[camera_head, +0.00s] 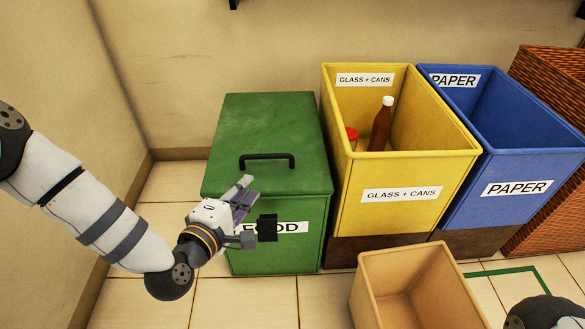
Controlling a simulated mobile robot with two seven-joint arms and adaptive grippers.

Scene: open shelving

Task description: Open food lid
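The green food bin (285,252) stands on the floor at centre left, with a partly covered FOOD label on its front. Its green lid (268,125) is shut, and a black handle (266,157) stands up near the lid's front edge. My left gripper (262,206) is in front of the bin, just below and in front of the handle, with its fingers spread apart and nothing between them. I cannot tell whether a finger touches the bin. Only a bit of my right arm (545,312) shows at the bottom right corner; its gripper is out of view.
A yellow glass and cans bin (408,212) stands open to the right, holding a brown bottle (381,125) and a red-topped item. A blue paper bin (520,165) and a woven basket (550,85) follow. An empty tan box (405,262) sits in front. Floor at left is clear.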

